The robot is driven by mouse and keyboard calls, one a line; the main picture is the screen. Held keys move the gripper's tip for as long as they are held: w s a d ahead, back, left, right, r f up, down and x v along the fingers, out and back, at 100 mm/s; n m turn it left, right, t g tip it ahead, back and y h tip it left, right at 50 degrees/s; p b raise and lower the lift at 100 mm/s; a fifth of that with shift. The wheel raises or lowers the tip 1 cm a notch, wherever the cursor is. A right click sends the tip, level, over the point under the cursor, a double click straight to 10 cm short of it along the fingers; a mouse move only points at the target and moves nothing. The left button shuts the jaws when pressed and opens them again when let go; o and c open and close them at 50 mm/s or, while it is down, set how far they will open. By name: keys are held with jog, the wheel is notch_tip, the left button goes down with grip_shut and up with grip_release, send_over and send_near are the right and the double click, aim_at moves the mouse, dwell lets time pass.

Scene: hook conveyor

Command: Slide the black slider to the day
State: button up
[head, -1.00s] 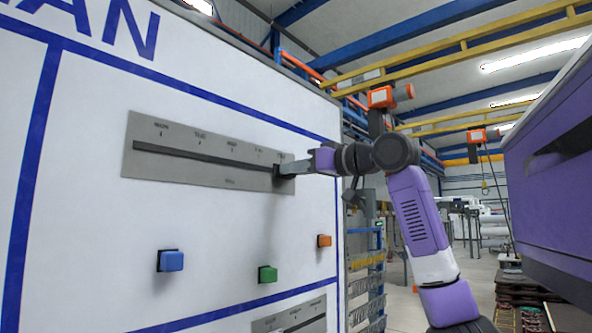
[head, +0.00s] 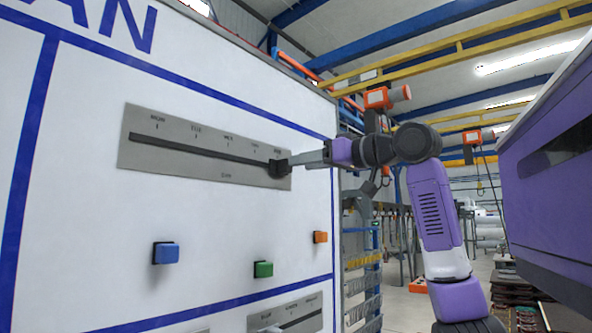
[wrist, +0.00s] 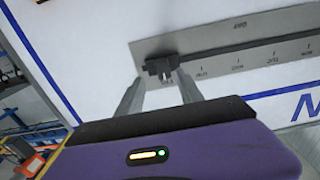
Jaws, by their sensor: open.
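The black slider (head: 278,168) sits at the right end of a dark slot in a grey plate (head: 150,174) on the white panel, by the last of several day labels; MON is at the left end. In the wrist view the slider (wrist: 163,66) is at the slot's left end, and the plate (wrist: 220,38) looks upside down. My gripper (head: 294,160) is open in front of the slider. In the wrist view its two fingers (wrist: 159,82) stand apart with the slider between and just beyond their tips. I cannot tell if they touch it.
Below the plate are a blue button (head: 165,253), a green button (head: 263,269) and an orange button (head: 320,237). A second grey plate (head: 285,315) with a slot is at the bottom. A large purple body (head: 550,190) stands at the right.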

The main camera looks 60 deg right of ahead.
jog(key=v, duration=0.3)
jog(key=shift+s+b, duration=0.15)
jog(key=shift+b, duration=0.15)
dwell(0.3)
